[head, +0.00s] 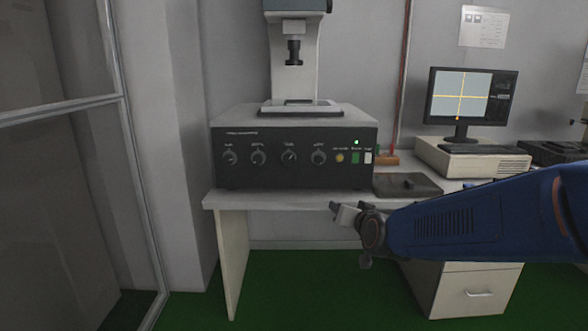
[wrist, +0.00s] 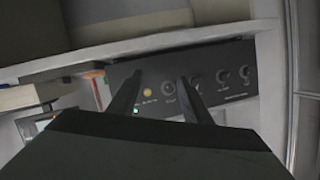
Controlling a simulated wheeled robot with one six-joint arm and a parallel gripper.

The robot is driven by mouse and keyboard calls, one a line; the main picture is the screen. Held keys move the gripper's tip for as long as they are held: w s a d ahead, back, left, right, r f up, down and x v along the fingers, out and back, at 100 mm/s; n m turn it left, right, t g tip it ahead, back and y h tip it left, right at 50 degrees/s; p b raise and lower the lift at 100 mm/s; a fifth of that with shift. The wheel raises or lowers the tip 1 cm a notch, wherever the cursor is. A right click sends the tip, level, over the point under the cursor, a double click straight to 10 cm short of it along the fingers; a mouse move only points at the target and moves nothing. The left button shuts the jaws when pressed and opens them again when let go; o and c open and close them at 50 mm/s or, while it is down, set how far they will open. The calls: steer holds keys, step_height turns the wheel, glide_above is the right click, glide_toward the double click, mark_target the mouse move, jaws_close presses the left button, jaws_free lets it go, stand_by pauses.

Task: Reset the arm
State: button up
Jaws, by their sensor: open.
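My blue arm (head: 470,220) reaches in from the right in the head view. Its end, my gripper (head: 348,214), is in front of the desk's front edge, below the black control box. In the wrist view my gripper (wrist: 160,78) shows two dark fingers spread apart with nothing between them. The control box (head: 290,178), with several knobs, a lit green light and coloured buttons, stands on the desk. Its panel also shows beyond the fingers in the wrist view (wrist: 210,72). I cannot tell how far the fingertips are from it.
The white desk (head: 265,198) carries a microscope-like instrument (head: 295,60) on the box, a flat dark tray (head: 407,186) and a monitor (head: 470,97) on a beige unit. A drawer cabinet (head: 470,290) is below. A glass partition (head: 60,200) stands at left. Green floor shows under the desk.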

steer(key=s+d+f+g+h, duration=0.1)
steer(key=s+d+f+g, duration=0.1)
steer(key=s, duration=0.9)
steer(key=s+d+f+n+g, duration=0.1)
steer(key=s+d+f+g, duration=0.2)
steer(key=s+d, duration=0.4)
steer(key=s+d+f+n+g+h, duration=0.1)
steer(key=s+d+f+g, duration=0.2)
steer(key=s, duration=1.4)
steer(key=shift+s+d+g+h, duration=0.3)
steer(key=shift+d+g, duration=0.5)
steer(key=shift+d, duration=0.4)
